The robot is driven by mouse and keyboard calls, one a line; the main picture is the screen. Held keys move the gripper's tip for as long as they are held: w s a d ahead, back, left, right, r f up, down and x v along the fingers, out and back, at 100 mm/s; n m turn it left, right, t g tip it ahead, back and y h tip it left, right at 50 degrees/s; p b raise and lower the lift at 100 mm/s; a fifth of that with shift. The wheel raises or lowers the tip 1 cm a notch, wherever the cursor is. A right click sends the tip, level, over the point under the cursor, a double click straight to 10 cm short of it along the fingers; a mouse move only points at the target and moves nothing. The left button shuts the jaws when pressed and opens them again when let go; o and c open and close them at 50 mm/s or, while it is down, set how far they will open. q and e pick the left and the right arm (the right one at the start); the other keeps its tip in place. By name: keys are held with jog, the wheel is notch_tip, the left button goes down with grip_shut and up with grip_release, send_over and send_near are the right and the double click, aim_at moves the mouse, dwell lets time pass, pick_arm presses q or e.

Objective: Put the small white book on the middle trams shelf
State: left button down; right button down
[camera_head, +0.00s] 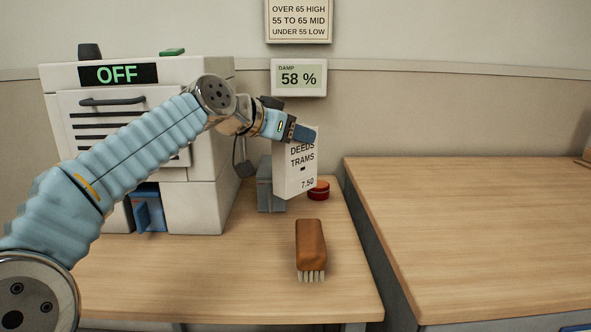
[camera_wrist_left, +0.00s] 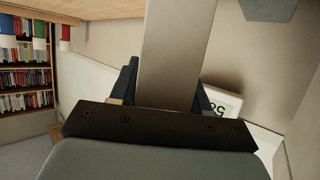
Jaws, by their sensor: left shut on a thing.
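The small white book (camera_head: 294,172) reads "DEEDS TRAMS" and "7.50" on the side facing me. My left gripper (camera_head: 304,134) is shut on its upper part and holds it nearly upright, in front of the back wall above the left table. In the left wrist view the book (camera_wrist_left: 178,50) shows as a plain pale slab between the dark fingers. The trams shelf cannot be picked out; a bookcase (camera_wrist_left: 26,75) with rows of books and coloured tabs shows at the left of that view. My right gripper is out of view.
A white machine marked OFF (camera_head: 150,140) stands on the left table. A grey block (camera_head: 266,186), a red round thing (camera_head: 319,191) and a brown brush (camera_head: 311,245) are near the book. A damp display (camera_head: 299,78) reads 58 %. The right table (camera_head: 470,220) is mostly clear.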

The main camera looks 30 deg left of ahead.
pick_arm(q)
jog(key=w+a+f+b, duration=0.1)
jog(key=w+a+f, duration=0.1)
jog(key=f, duration=0.6)
jog(key=shift+w+b, duration=0.3)
jog(key=shift+w, duration=0.35)
jog(key=shift+f, duration=0.15)
jog(key=shift+f+b, duration=0.15)
jog(key=shift+b, duration=0.15)
jog(key=c, duration=0.5)
grip_release()
